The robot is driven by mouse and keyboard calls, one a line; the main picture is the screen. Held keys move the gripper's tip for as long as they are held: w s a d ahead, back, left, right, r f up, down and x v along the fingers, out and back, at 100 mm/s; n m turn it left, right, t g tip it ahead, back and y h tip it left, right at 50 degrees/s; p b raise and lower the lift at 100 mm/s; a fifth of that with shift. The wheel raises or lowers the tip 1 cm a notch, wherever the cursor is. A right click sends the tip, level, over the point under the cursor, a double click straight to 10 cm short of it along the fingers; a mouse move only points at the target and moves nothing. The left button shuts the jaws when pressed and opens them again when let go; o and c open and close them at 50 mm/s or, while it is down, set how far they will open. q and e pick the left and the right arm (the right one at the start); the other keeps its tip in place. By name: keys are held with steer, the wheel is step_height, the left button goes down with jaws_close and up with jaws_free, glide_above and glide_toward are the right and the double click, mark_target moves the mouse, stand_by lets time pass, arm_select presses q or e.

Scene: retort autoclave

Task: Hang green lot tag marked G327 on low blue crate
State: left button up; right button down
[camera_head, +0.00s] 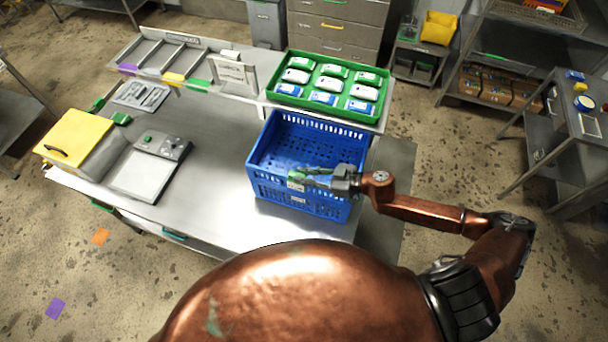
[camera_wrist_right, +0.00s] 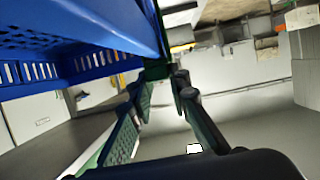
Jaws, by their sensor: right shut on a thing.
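The low blue crate (camera_head: 270,140) stands upright on the metal bench, empty as far as I see. My right gripper (camera_head: 305,176) reaches in from the right at the crate's near wall, close to its rim. It is shut on a small green tag (camera_head: 294,173). In the right wrist view, dark green (camera_wrist_right: 156,72) shows at the fingertips (camera_wrist_right: 163,82), right beside the blue crate wall (camera_wrist_right: 110,22). I cannot read the tag's marking or tell whether it touches the rim. My left gripper is not in view.
A green tray (camera_head: 377,117) of white and blue packs stands behind the crate. A scale (camera_head: 138,172) and yellow-lidded box (camera_head: 75,135) are on the left. A divided rack (camera_head: 160,58) is at back left. Bare bench lies left of the crate.

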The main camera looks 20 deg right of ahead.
steer(key=c, duration=1.7)
jaws_free()
steer(key=shift+c, duration=0.2)
steer(key=v, duration=1.2)
steer(key=shift+f, duration=0.1)
